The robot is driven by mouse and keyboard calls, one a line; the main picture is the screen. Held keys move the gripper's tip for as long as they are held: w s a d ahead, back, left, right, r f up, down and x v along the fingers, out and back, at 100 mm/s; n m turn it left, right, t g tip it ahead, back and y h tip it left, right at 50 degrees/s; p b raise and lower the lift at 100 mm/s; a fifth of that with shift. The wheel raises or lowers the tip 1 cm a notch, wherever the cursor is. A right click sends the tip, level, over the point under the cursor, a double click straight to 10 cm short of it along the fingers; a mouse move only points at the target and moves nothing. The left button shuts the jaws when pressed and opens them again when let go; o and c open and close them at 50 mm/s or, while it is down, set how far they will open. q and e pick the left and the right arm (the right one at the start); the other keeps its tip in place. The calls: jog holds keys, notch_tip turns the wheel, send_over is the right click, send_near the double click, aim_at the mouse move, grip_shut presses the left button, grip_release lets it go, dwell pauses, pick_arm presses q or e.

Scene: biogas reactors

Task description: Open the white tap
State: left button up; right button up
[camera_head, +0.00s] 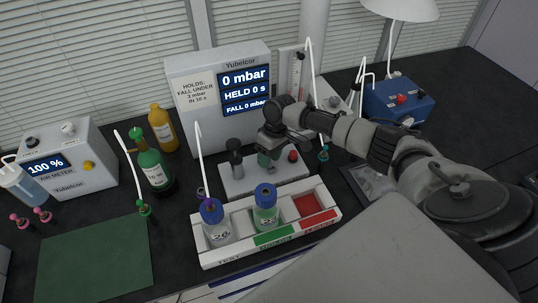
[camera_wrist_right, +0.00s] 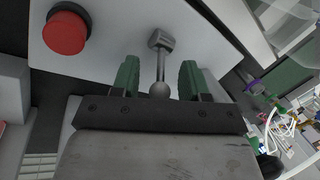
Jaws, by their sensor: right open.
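My right gripper (camera_head: 267,160) hangs over a low white box (camera_head: 240,184) in front of the pressure display unit. In the wrist view the right gripper (camera_wrist_right: 160,78) shows two green fingertips, apart, on either side of a small metal lever (camera_wrist_right: 160,62). The lever has a grey block at one end and a ball at the other. The fingers do not appear to touch it. A red button (camera_wrist_right: 66,32) is on the same white surface; it also shows in the head view (camera_head: 293,156). I cannot tell for sure whether this lever is the white tap. My left gripper is not in view.
The display unit (camera_head: 188,92) reads 0 mbar. A white tray (camera_head: 215,256) with two blue-capped bottles stands in front of the box. A green bottle (camera_head: 153,170), air meter (camera_head: 88,178) and green mat (camera_head: 95,258) are left. A blue box (camera_head: 390,108) is right.

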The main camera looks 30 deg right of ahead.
jog(key=shift+c, duration=0.2)
grip_shut()
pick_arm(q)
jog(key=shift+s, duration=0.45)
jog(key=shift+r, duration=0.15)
